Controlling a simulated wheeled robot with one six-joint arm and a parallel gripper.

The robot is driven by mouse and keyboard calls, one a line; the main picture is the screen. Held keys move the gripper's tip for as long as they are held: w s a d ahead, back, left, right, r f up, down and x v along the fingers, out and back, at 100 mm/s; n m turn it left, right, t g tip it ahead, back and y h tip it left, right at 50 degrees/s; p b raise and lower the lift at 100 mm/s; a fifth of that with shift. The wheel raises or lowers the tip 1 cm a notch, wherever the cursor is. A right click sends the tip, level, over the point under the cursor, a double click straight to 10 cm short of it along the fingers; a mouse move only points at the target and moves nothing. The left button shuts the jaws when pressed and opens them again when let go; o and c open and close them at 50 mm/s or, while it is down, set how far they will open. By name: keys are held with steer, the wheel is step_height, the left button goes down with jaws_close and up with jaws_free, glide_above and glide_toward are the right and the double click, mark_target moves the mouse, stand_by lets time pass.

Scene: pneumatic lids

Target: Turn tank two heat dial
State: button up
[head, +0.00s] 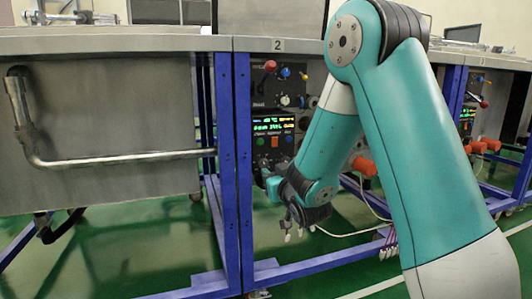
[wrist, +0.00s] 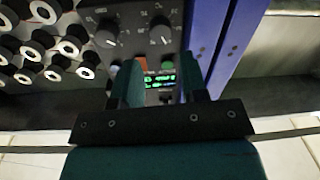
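The tank two control panel stands under the "2" label in the head view, with a lit green display (head: 267,126). In the wrist view the panel looks upside down, with the display (wrist: 160,80) between my fingers. Two dark round dials with pale pointer marks, a left dial (wrist: 107,35) and a right dial (wrist: 160,32), sit beyond the fingertips. Their labels are too small to read. My gripper (wrist: 160,66) is open, with nothing visible between its fingers. In the head view it is close to the lower panel, and my arm partly hides it.
An upper panel carries a red-knobbed lever (head: 270,66) and a blue knob (head: 285,73). A blue frame post (head: 236,150) stands left of the panels, beside a bent pipe handle (head: 110,160). Several black and white round fittings (wrist: 45,48) are at the wrist view's left.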

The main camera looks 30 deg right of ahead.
mark_target(265, 165)
steer(key=p+x, duration=0.1)
steer(key=x, duration=0.5)
steer(key=shift+w, duration=0.1)
steer(key=shift+c, duration=0.5)
steer(key=c, duration=0.6)
